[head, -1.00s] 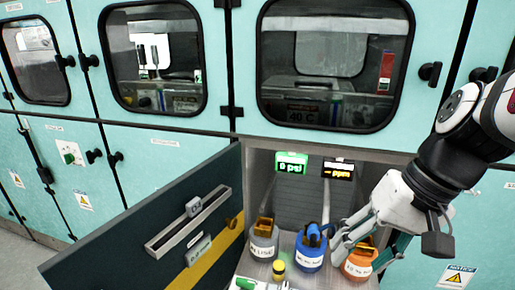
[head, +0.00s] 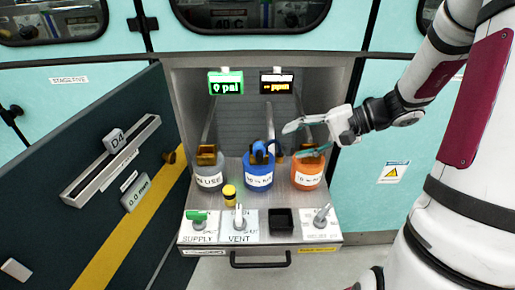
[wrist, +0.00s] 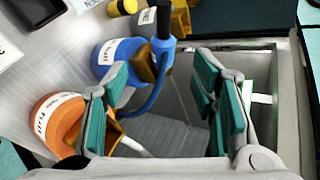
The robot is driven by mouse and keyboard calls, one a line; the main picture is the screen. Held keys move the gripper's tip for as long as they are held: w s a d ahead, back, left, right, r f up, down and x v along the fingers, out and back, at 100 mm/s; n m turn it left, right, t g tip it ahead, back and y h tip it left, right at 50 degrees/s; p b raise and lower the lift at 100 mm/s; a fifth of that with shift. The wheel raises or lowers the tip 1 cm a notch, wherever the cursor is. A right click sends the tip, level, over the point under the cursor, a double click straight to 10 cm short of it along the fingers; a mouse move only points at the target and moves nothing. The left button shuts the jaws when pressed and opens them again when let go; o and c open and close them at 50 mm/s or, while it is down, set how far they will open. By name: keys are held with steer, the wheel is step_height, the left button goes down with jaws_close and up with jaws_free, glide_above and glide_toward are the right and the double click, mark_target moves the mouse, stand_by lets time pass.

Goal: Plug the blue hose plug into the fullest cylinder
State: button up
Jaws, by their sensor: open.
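Three labelled cylinders stand in the open bay: a grey one (head: 209,177) reading "IN USE" on the left, a blue one (head: 258,179) in the middle and an orange one (head: 306,180) on the right. The percentage figures are too small to read. The blue hose plug (head: 261,150) is at the top of the blue cylinder; I cannot tell whether it is seated. In the wrist view the blue plug (wrist: 163,20) has a hose curving down from it. My gripper (head: 292,141) is open and empty, above the orange cylinder and right of the plug; its fingers (wrist: 160,75) are spread.
A dark open door (head: 110,190) stands left of the bay. The bay's front panel (head: 262,236) holds a green supply valve, a vent lever, a black square socket and another lever. A yellow-capped item (head: 229,195) stands before the cylinders. Two displays (head: 226,83) hang above.

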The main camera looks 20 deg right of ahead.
mark_target(259, 151)
steer(key=shift+b+x, duration=0.75)
steer(key=shift+x, duration=5.05)
steer(key=shift+w+r, duration=0.15)
jaws_close()
